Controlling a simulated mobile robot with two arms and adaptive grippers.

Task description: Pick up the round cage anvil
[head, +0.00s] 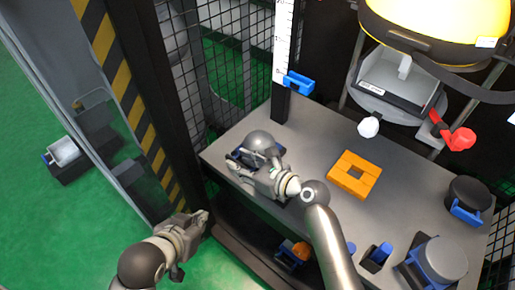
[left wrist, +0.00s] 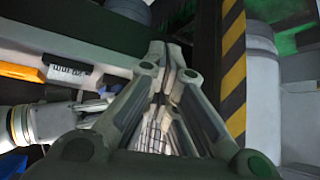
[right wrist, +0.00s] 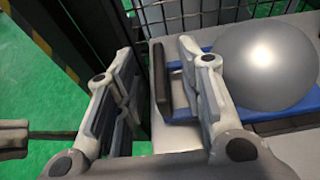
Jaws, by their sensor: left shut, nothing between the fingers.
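The round cage anvil, as I take it, is the grey dome (head: 259,141) on a blue base at the table's left end. In the right wrist view its smooth dome (right wrist: 266,66) sits at the upper right, with a dark upright plate (right wrist: 160,82) on blue bars beside it. My right gripper (head: 240,166) is open just in front of the dome. Its fingers stand apart, and the plate shows between them; I cannot tell whether they touch it. My left gripper (head: 204,217) is shut and empty, low beside the table's left side, and its closed fingers fill the left wrist view (left wrist: 165,75).
An orange square block (head: 341,181) with a hole lies mid-table. A black round piece (head: 468,191) and a grey cylinder (head: 444,258), both with blue handles, stand at the right. A wire mesh (head: 222,70) and a ruler post (head: 283,45) rise behind the dome.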

